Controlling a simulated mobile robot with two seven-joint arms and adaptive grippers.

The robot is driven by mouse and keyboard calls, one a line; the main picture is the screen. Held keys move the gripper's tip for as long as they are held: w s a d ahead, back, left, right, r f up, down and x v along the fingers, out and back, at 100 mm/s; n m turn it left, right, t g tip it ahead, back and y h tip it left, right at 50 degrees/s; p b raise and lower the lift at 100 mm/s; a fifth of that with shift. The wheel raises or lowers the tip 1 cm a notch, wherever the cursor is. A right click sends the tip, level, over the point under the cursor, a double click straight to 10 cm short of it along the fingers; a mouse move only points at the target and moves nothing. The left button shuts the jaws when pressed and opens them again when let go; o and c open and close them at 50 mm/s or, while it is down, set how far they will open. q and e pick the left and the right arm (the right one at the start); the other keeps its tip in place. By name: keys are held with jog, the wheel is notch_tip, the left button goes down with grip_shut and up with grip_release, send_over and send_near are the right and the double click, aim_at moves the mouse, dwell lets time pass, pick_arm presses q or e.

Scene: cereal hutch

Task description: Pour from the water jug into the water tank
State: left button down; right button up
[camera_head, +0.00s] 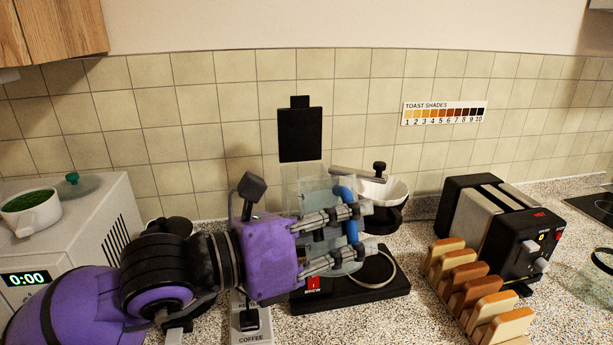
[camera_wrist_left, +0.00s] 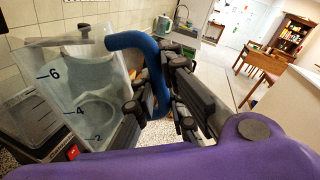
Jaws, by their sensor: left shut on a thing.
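My left gripper (camera_head: 366,233) is shut on the blue handle (camera_head: 349,212) of the clear water jug, above the coffee maker (camera_head: 340,295). The blue handle also shows in the left wrist view (camera_wrist_left: 150,55), between the fingers. The jug's clear body is partly hidden by my gripper and overlaps the clear water tank (camera_head: 289,180) at the back left of the machine. No stream of water is visible. My right gripper is out of view.
A black lid (camera_head: 300,135) stands upright behind the tank. A white filter basket (camera_head: 383,192) is right of the jug. A toaster (camera_head: 500,225) and a rack of toast slices (camera_head: 475,290) stand further right. A white appliance with a clock (camera_head: 75,225) is left.

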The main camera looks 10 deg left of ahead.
aim_at(347, 192)
pick_arm(q)
jog(key=shift+w+a+r+n, duration=0.1)
jog(key=shift+w+r+n, duration=0.1)
jog(key=shift+r, duration=0.35)
jog(key=shift+w+r+n, duration=0.1)
jog(key=shift+w+r, duration=0.05)
jog(key=shift+r, duration=0.35)
jog(key=shift+w+a+r+b, duration=0.1)
jog(key=shift+w+r+b, duration=0.2)
jog(key=shift+b, duration=0.2)
jog(key=shift+w+a+r+n+b, duration=0.15)
jog(key=shift+r+n+b, duration=0.1)
jog(key=shift+r, duration=0.25)
jog(key=shift+w+r+n+b, duration=0.1)
jog(key=shift+r+n+b, duration=0.15)
jog(key=shift+r, duration=0.2)
jog(key=shift+w+a+r, duration=0.15)
jog(key=shift+w+r, duration=0.15)
jog(key=shift+r, duration=0.35)
jog(key=shift+w+r+n, duration=0.1)
jog(key=shift+r+n, duration=0.1)
jog(key=shift+n, duration=0.2)
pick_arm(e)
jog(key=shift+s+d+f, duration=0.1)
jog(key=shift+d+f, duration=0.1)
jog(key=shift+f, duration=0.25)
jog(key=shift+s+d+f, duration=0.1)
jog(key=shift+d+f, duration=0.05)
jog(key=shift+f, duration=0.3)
